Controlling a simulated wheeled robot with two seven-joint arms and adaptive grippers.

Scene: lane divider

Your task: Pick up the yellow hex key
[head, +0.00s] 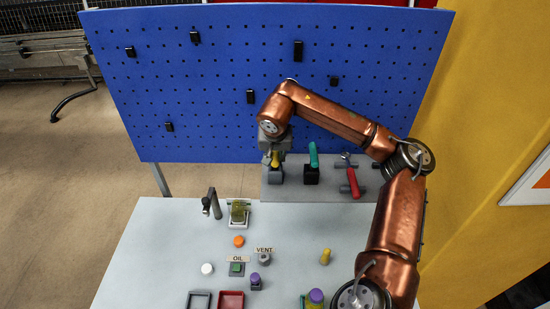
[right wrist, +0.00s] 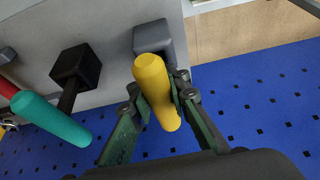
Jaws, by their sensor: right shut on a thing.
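The yellow hex key (head: 275,158) is at the left end of the grey rack (head: 322,188) in the head view, above a dark grey holder (head: 276,174). In the right wrist view its yellow handle (right wrist: 157,90) stands between the fingers, with the grey holder block (right wrist: 161,38) just behind its end. My right gripper (head: 272,150) is shut on the yellow handle; its fingers (right wrist: 160,103) press on both sides. I cannot tell whether the key's shaft is still in the holder. My left gripper is not in view.
A teal-handled tool (head: 314,155) in a black holder (head: 311,175) stands right beside the yellow one, then a red-handled wrench (head: 353,182). The blue pegboard (head: 220,100) rises behind. Small buttons, trays and knobs sit on the white table (head: 150,235).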

